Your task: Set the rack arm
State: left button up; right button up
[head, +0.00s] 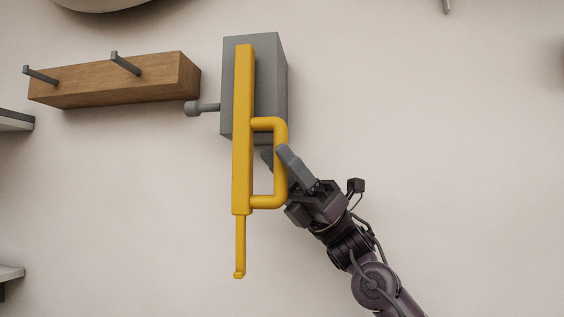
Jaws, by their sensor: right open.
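The yellow rack arm (242,150) hangs vertically in front of a grey box mount (270,85) on the wall. It has a yellow loop handle (281,170) on its right side and a thinner yellow rod at its lower end. A grey knob (193,107) on a short stem sticks out of the mount's left side. My right gripper (276,156) is open at the handle's right bar, with one finger in front of the bar and the other partly hidden behind it. I cannot tell whether the fingers touch the handle. My left gripper is not in view.
A wooden block (115,82) with two grey pegs is fixed to the wall left of the mount. Edges of shelves (14,121) show at the far left. A rounded object (100,3) is cut off at the top. The wall to the right is mostly clear.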

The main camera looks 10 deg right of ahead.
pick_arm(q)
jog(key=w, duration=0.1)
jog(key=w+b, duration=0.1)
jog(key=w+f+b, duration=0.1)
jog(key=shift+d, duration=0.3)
pick_arm(e)
jog(key=v, duration=0.7)
jog(key=shift+d+f, duration=0.2)
jog(key=shift+f, duration=0.05)
jog(key=shift+w, duration=0.1)
